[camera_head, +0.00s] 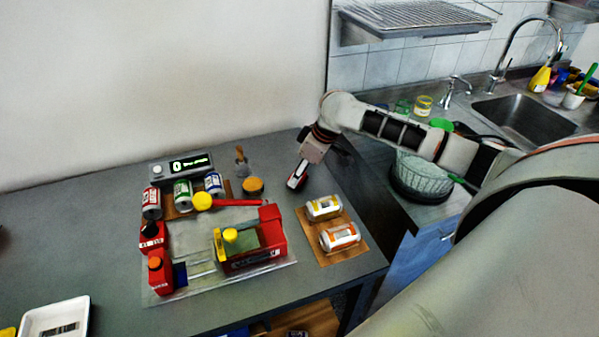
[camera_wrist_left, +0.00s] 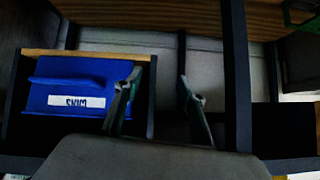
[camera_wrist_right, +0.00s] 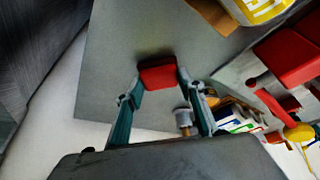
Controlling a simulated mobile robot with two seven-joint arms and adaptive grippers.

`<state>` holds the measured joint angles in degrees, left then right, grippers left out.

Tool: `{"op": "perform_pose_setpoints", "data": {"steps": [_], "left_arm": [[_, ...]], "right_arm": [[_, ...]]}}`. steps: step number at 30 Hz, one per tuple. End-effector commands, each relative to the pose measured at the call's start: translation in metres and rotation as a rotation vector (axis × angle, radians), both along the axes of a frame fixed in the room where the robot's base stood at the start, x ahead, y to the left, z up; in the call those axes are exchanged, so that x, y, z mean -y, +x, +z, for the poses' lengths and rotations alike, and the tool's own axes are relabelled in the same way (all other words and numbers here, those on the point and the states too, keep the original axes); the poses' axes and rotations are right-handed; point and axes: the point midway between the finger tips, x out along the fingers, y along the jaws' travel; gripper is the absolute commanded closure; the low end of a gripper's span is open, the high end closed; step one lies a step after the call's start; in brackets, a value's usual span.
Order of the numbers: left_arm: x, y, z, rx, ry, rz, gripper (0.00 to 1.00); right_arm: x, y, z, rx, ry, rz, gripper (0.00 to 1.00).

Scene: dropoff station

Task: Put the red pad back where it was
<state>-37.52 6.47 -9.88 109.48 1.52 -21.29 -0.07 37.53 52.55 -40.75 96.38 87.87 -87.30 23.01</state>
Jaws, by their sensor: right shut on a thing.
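The red pad (camera_wrist_right: 158,78) is a small red block with rounded corners. In the right wrist view it sits between the fingertips of my right gripper (camera_wrist_right: 162,84), which is shut on it. In the head view my right gripper (camera_head: 298,178) is over the back right part of the grey table (camera_head: 100,215), behind the board with two white rolls; the pad is hardly visible there. I cannot tell whether the pad touches the table.
A red fixture (camera_head: 268,235) with a lever stands on a clear plate. Red bottles (camera_head: 160,272), labelled cans (camera_head: 183,195), a display box (camera_head: 185,167) and an amber jar (camera_head: 253,186) stand nearby. Two white rolls (camera_head: 340,237) lie on a wooden board. A white tray (camera_head: 55,318) is front left.

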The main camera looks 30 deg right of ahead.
Motion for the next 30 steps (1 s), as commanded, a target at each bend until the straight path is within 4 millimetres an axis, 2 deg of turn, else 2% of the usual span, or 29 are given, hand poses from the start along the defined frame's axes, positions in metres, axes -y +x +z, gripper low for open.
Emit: {"op": "perform_pose_setpoints", "data": {"steps": [1,3,12,16,20,30], "left_arm": [[-0.001,0.000,0.000,-0.001,0.002,-0.001,0.60],[-0.001,0.000,-0.001,0.000,0.004,-0.003,0.60],[-0.005,-0.001,-0.001,-0.001,0.013,-0.009,0.60],[-0.005,-0.001,-0.002,-0.002,0.013,-0.009,0.60],[-0.005,-0.001,-0.002,-0.001,0.012,-0.008,0.60],[0.000,0.000,-0.001,-0.001,0.000,0.000,0.60]], "right_arm": [[0.000,0.000,-0.001,-0.001,0.000,0.000,0.57],[0.000,0.000,-0.001,-0.001,0.000,0.000,0.45],[0.000,0.000,0.000,-0.001,0.000,0.000,0.45],[0.001,-0.001,0.007,0.001,0.000,0.000,0.45],[0.006,-0.007,0.024,0.003,-0.002,0.001,0.45],[0.019,-0.029,0.087,0.004,-0.002,0.001,0.45]]}}
